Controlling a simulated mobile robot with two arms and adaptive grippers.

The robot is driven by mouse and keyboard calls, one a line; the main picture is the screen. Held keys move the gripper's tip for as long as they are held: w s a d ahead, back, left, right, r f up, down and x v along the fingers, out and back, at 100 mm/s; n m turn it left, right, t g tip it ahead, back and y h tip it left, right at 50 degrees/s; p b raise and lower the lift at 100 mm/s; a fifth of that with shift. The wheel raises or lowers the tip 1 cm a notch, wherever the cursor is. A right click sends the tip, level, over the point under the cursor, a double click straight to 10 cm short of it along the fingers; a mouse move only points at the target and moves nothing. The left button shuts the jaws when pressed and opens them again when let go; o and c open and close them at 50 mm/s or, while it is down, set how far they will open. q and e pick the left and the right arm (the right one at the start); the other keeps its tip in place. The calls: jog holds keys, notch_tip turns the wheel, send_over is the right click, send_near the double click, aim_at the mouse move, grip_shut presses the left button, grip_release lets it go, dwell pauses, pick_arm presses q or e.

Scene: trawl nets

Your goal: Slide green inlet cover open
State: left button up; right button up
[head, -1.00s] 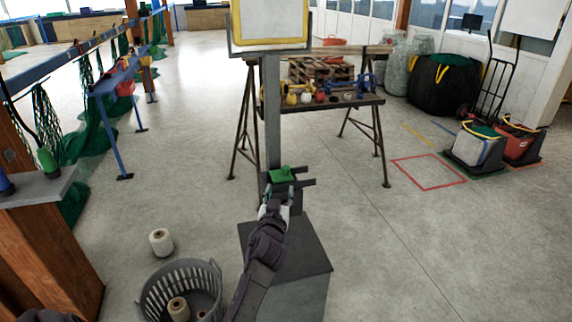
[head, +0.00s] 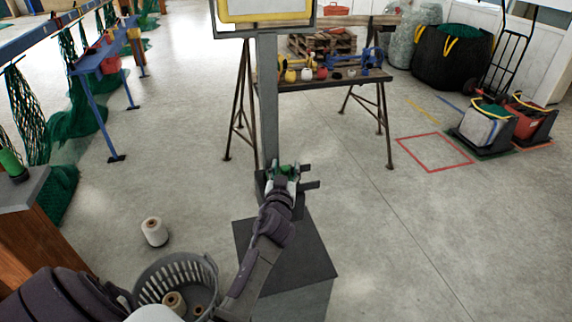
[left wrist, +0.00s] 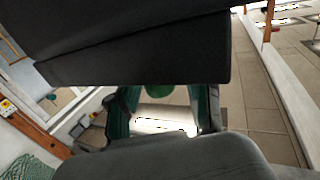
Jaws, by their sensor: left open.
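The green inlet cover (head: 284,168) sits at the dark bracket on the grey post, above the dark-topped pedestal. Two dark rails (head: 308,184) stick out to its right. My left gripper (head: 285,174) is in front of the cover and hides much of it. In the left wrist view a round green part (left wrist: 160,90), likely the cover's knob, shows between the two spread fingers. I cannot tell whether they touch it. My right gripper is not in view.
The pedestal (head: 285,250) stands below the bracket. A grey basket (head: 180,275) with spools and a loose white spool (head: 154,231) are on the floor at the left. A workbench (head: 330,82) stands behind the post.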

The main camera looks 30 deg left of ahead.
pick_arm(q)
jog(key=shift+s+d+r, duration=0.1)
jog(key=shift+s+r, duration=0.05)
jog(key=shift+s, duration=0.05)
jog(key=shift+c, duration=1.6)
jog(key=shift+w, duration=0.1)
jog(key=c, duration=0.5)
grip_shut()
jog(key=shift+w+d+b, duration=0.25)
jog(key=shift+b, duration=0.2)
jog(key=w+d+b, duration=0.4)
jog(key=shift+w, duration=0.3)
